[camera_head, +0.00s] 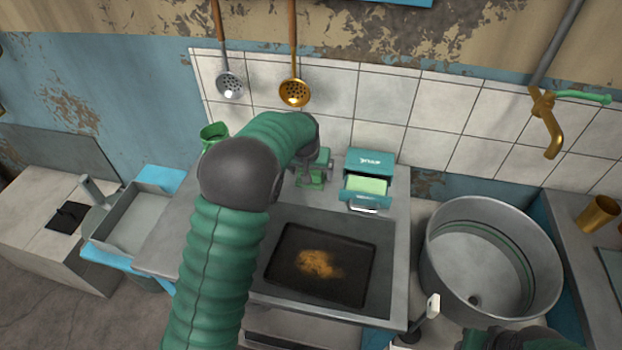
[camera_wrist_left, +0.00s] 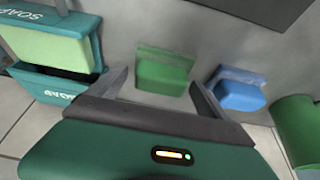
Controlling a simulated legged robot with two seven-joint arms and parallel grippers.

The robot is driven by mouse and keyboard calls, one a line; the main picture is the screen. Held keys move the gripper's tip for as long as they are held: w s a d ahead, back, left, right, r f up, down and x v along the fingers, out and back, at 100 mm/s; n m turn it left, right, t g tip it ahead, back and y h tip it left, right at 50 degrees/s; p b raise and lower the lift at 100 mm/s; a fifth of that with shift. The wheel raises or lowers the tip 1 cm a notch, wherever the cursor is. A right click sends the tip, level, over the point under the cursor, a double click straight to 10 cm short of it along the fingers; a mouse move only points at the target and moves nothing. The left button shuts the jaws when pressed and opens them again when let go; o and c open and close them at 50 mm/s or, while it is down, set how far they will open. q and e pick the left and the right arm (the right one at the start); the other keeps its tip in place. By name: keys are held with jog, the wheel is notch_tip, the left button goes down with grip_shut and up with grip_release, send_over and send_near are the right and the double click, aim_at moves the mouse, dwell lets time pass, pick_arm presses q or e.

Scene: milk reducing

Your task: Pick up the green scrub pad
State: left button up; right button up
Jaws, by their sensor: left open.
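The green scrub pad (camera_wrist_left: 163,72) stands on the grey counter in the left wrist view, beside a blue pad (camera_wrist_left: 241,89). My left gripper (camera_wrist_left: 158,82) is open, and the pad shows between its two fingers. I cannot tell whether either finger touches it. In the head view my left gripper (camera_head: 308,172) is over the back of the counter, left of the soap box, partly hidden by its own arm. My right arm (camera_head: 510,338) shows at the bottom right edge; the state of its gripper is unclear.
A teal soap box (camera_head: 369,160) holding a pale green block stands close by. A green cup (camera_head: 213,133) is on the other side. A dark tray (camera_head: 321,264) with a brown stain lies at the front. A round metal basin (camera_head: 489,262) stands to the right.

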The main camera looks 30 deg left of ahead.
pick_arm(q)
jog(key=shift+w+f, duration=0.15)
jog(key=c, duration=1.5)
jog(key=shift+o, duration=0.2)
jog(key=shift+r, duration=0.2)
jog(key=shift+r, duration=0.3)
jog(key=v, duration=0.3)
jog(key=shift+p, duration=0.3)
jog(key=s+d, duration=0.1)
jog(key=s, duration=0.4)
jog(key=s+d+r, duration=0.1)
jog(key=s, duration=0.3)
jog(key=s+d, duration=0.1)
jog(key=s, duration=0.4)
jog(key=shift+s+d+r, duration=0.25)
jog(key=shift+s+d, duration=0.05)
jog(key=shift+d, duration=0.1)
